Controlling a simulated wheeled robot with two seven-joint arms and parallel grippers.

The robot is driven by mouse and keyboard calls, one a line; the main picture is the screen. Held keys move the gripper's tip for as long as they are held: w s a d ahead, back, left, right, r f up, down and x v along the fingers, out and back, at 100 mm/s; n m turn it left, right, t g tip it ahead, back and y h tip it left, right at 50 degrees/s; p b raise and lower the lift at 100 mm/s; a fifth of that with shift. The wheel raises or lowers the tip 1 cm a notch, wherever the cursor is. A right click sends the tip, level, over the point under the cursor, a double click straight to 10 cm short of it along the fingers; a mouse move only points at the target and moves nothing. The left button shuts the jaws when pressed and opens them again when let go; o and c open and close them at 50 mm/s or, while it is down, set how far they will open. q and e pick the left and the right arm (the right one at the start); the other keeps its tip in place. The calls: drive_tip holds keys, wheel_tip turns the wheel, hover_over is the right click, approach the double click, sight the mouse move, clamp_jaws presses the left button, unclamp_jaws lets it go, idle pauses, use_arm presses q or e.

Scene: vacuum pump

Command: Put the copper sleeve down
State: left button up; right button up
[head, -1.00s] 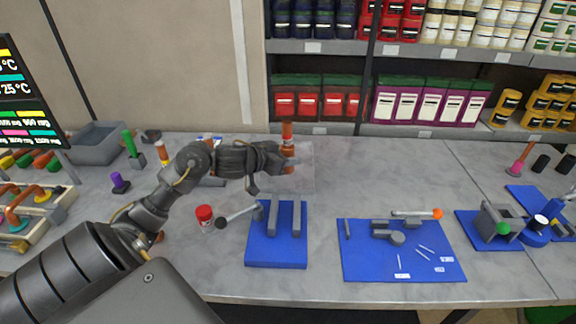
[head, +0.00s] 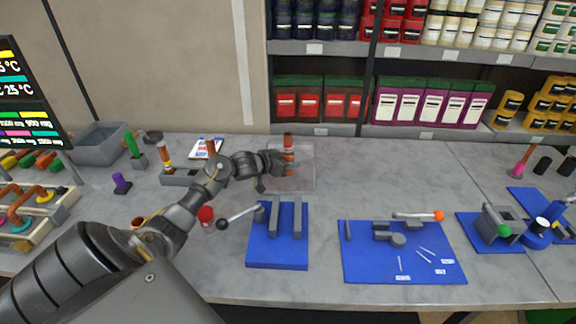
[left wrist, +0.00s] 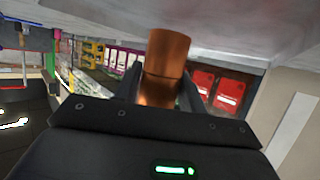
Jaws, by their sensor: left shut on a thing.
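The copper sleeve (head: 289,143) is a short orange-brown tube, held upright at the back middle of the bench, over or on a clear flat sheet (head: 304,181). My left gripper (head: 287,160) is shut around it. In the left wrist view the sleeve (left wrist: 167,55) sits between the two fingers of my left gripper (left wrist: 162,85). Whether its lower end touches the sheet cannot be told. My right gripper is not in view.
A blue plate with grey rails (head: 277,256) and a lever with a black knob (head: 222,224) stand in front of the sleeve. A second blue mat (head: 375,266) with small parts lies to the right. A rack (head: 181,178) stands at left. The bench right of the sheet is clear.

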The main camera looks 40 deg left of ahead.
use_arm(q)
drive_tip(key=shift+f, duration=0.85)
drive_tip(key=shift+f, duration=0.1)
drive_tip(key=o, duration=1.1)
drive_tip(key=shift+f, duration=0.1)
drive_tip(key=shift+c, duration=0.2)
drive_tip(key=shift+s+r, duration=0.15)
drive_tip(key=shift+r, duration=0.05)
drive_tip(key=v, duration=1.1)
drive_tip(key=shift+s+r+b, duration=0.1)
drive_tip(key=shift+s+b, duration=0.25)
drive_tip(key=shift+s, duration=0.05)
